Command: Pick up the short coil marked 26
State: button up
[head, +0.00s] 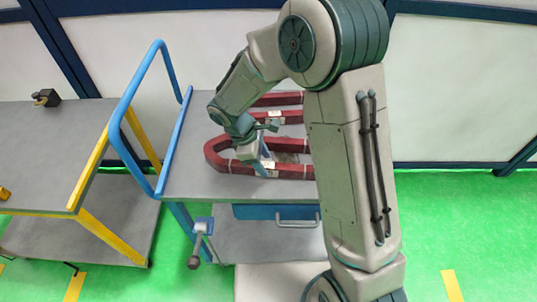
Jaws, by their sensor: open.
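Dark red U-shaped coils lie on the grey top of a blue-framed cart (190,178). The front coil (215,150) has its rounded end to the left and pale labels on its near side. Behind it lies another red coil (290,99), partly covered by my arm. The label numbers are too small to read, so I cannot tell which coil is marked 26. My gripper (264,168) is open and over the near side of the front coil. I cannot tell whether its fingers touch the coil or stand around it. My arm hides the right ends of the coils.
A blue rail (126,108) rises at the cart's left side. A yellow-edged grey table (50,150) stands at left with a small dark object (46,97). Green floor is clear at right.

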aim_at(266, 165)
jog(key=shift+x, duration=1.65)
jog(key=shift+w, duration=0.15)
jog(key=shift+c, duration=0.3)
grip_shut()
jog(key=shift+a, duration=0.1)
jog(key=shift+r, duration=0.2)
